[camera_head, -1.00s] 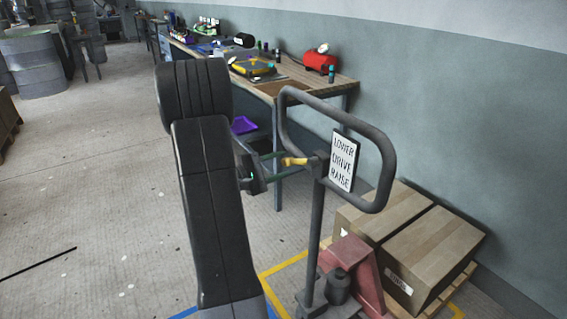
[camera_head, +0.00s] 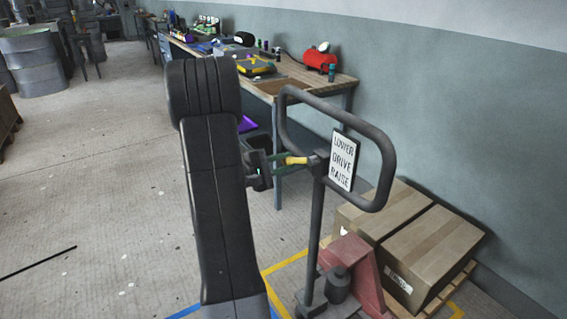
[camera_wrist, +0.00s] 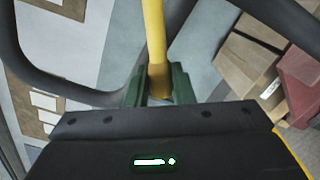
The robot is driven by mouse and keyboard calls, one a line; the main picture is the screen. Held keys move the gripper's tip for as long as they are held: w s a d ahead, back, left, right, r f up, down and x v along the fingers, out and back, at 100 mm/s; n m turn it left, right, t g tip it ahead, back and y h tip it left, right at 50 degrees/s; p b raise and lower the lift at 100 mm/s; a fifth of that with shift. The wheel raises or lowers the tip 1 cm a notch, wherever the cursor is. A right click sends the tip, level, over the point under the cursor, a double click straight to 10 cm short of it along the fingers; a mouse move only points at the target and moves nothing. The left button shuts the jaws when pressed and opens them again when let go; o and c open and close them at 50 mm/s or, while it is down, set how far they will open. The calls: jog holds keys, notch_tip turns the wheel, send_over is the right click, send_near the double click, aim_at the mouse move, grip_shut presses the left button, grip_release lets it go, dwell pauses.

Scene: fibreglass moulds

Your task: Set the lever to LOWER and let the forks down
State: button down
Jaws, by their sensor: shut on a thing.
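The yellow lever (camera_head: 294,160) sticks out from the top of the pallet jack's post, inside the dark loop handle (camera_head: 387,150). My gripper (camera_head: 283,160) is shut on the lever's outer end. In the wrist view the green fingers (camera_wrist: 158,84) close around the yellow lever (camera_wrist: 155,38). A white sign (camera_head: 343,160) on the handle reads LOWER, DRIVE, RAISE from top to bottom. The red pallet jack body (camera_head: 352,262) stands below. The forks are hidden under the load.
Two cardboard boxes (camera_head: 432,247) sit on a wooden pallet (camera_head: 463,281) at right, by the wall. A workbench (camera_head: 345,82) with tools and a red compressor (camera_head: 320,60) stands behind the handle. Yellow floor tape (camera_head: 285,263) runs beside the jack. Open floor lies at left.

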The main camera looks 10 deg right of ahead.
jog(key=shift+w+b, duration=0.1)
jog(key=shift+b, duration=0.35)
notch_tip(320, 180, up, 12)
jog(key=m+b, duration=1.1)
jog(key=b, duration=0.7)
jog(key=shift+f, duration=0.25)
jog(key=c, duration=1.2)
grip_release()
jog(key=shift+c, duration=0.2)
jog(key=p+v, duration=0.2)
jog(key=v, duration=1.1)
jog(key=shift+s+a, duration=0.25)
jog(key=shift+a, duration=0.1)
